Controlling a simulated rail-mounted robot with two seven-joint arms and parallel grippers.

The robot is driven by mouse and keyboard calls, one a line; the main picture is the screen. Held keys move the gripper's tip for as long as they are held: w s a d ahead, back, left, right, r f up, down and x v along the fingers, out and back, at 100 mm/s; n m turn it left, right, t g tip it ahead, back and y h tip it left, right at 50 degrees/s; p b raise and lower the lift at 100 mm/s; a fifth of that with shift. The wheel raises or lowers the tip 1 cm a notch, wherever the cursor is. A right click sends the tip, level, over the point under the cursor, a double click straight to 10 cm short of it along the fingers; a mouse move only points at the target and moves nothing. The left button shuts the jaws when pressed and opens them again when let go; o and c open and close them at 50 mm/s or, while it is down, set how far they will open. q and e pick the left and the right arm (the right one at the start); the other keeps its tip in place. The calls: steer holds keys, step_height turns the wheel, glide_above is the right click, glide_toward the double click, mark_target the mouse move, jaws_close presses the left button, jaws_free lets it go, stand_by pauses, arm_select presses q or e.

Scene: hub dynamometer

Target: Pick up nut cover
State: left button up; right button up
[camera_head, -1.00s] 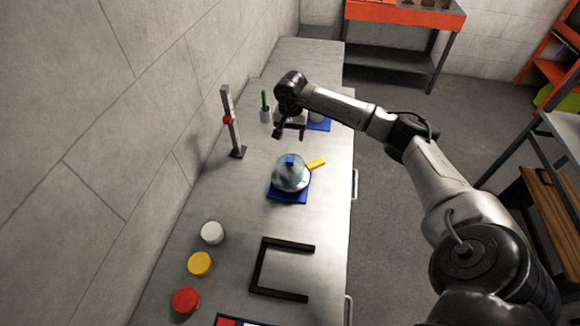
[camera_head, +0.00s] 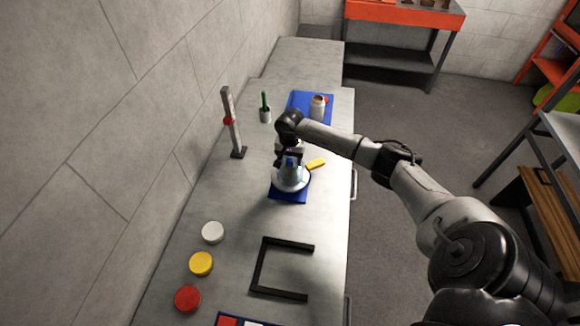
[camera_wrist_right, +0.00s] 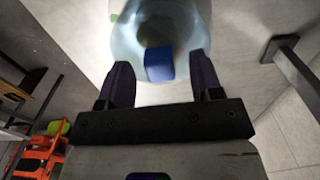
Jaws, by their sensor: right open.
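The nut cover looks like a clear dome (camera_head: 291,183) with a blue knob, on a blue mat (camera_head: 288,197) in the head view. My right gripper (camera_head: 289,160) is right above the dome and hides its top. In the right wrist view, the blue knob (camera_wrist_right: 160,64) shows between the two open fingers of the right gripper (camera_wrist_right: 161,70), with a gap on each side. The clear dome (camera_wrist_right: 130,45) spreads out beyond the knob. What lies under the dome is not clear. My left gripper is not in view.
A yellow-handled tool (camera_head: 316,164) lies beside the dome. A stand (camera_head: 232,125) rises at the left, with a green-topped holder (camera_head: 265,112) behind. A white jar (camera_head: 317,108) is on a blue mat farther back. A black frame (camera_head: 260,268) and coloured discs (camera_head: 201,263) lie in front.

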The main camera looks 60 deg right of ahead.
steer(key=shift+f, duration=0.3)
steer(key=c, duration=1)
